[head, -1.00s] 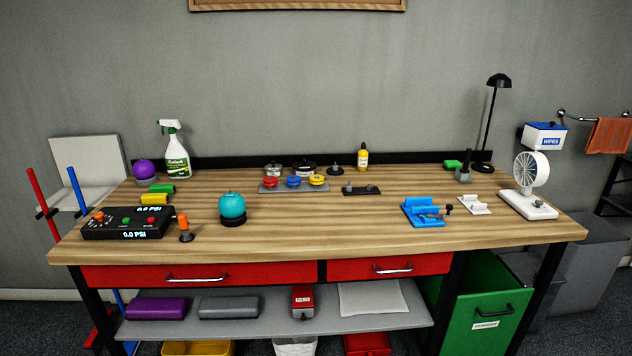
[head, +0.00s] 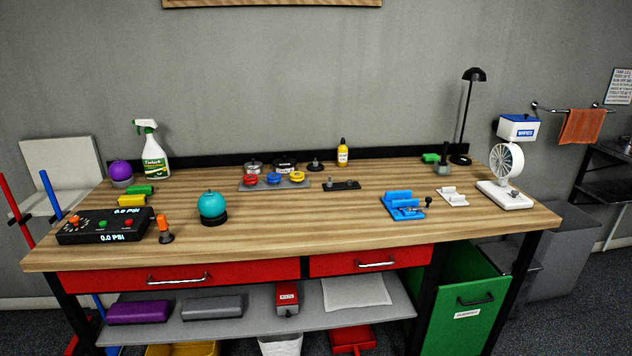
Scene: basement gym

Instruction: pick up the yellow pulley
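The yellow pulley (head: 297,176) is a small round disc at the right end of a grey tray (head: 245,186) on the wooden workbench. A blue pulley (head: 274,178) and a red pulley (head: 250,179) sit to its left on the same tray. All three lie flat toward the back of the bench. Neither of my grippers is in the head view.
The workbench (head: 330,218) has a clear front middle. Near the tray are a black plate with pegs (head: 341,185), a yellow bottle (head: 342,153) and dark round containers (head: 284,163) behind. A teal ball (head: 212,204) stands front left, a blue fixture (head: 402,205) to the right.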

